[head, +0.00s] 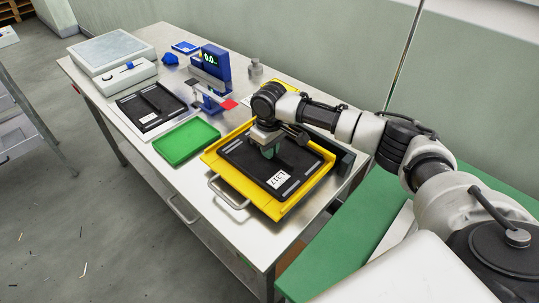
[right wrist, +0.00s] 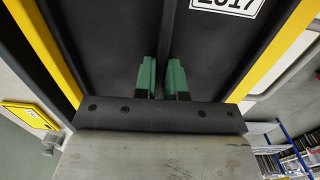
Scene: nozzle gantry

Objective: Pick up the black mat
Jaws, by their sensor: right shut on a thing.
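A black mat (head: 297,166) with a white printed label lies in the yellow tray (head: 240,190) near the table's right end. Its dark surface fills much of the right wrist view (right wrist: 105,45). My right gripper (head: 269,152) points down over the mat's middle. Its green fingers (right wrist: 162,78) are close together, shut on a narrow raised part of the mat between them. The grip itself is partly hidden. The mat appears to lie within the tray's rim; I cannot tell whether it is lifted at all. My left gripper is not in view.
A green tray (head: 186,138) lies left of the yellow tray. Another black mat-like panel (head: 150,105) lies beyond it. A blue device with a display (head: 210,62) stands at the back. A green surface (head: 345,225) adjoins the table on the right.

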